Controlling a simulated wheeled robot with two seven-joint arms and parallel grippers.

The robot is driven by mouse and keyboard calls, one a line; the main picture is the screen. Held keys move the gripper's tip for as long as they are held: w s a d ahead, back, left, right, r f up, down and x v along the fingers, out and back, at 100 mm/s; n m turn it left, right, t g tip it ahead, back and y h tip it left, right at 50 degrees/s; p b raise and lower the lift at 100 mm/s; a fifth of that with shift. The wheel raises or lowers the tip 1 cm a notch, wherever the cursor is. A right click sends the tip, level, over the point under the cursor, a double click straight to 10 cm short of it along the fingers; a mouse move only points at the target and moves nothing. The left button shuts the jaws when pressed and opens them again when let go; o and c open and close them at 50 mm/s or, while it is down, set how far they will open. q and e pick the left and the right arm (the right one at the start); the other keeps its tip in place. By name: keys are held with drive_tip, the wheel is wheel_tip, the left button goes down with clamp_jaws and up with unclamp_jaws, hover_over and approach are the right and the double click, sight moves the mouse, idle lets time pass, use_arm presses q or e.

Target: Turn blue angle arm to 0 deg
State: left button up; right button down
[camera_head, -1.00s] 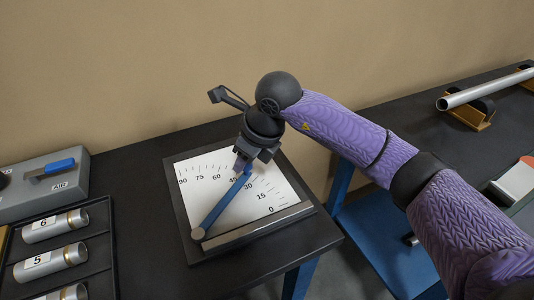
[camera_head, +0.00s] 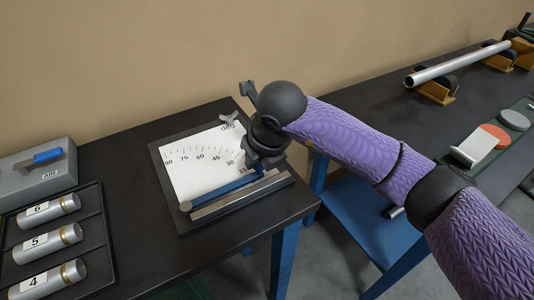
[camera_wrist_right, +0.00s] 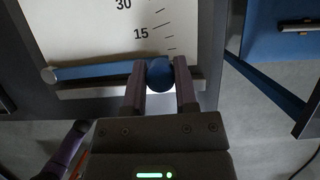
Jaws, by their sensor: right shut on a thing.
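The blue angle arm (camera_head: 225,189) lies across the lower part of a white dial plate (camera_head: 187,178), pivoted at its lower left. It is close to and nearly parallel with the metal bar (camera_head: 240,197) along the plate's lower edge. In the right wrist view the blue arm (camera_wrist_right: 105,70) ends in a round blue knob (camera_wrist_right: 159,73) between my right gripper's fingers (camera_wrist_right: 161,85). My right gripper (camera_head: 262,166) is shut on that end, below the 15 mark. The 0 mark is hidden. My left gripper is not in view.
A grey box with a blue handle (camera_head: 46,156) and a black tray (camera_head: 92,222) of numbered cylinders stand to the left. A second table with a metal tube (camera_head: 458,64) is at the right, beyond a gap with a blue shelf (camera_head: 355,222).

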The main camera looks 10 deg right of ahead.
idle(0.3)
drive_tip(key=shift+c, duration=1.9)
unclamp_jaws()
drive_tip(key=p+v, duration=0.2)
drive_tip(key=v, duration=0.8)
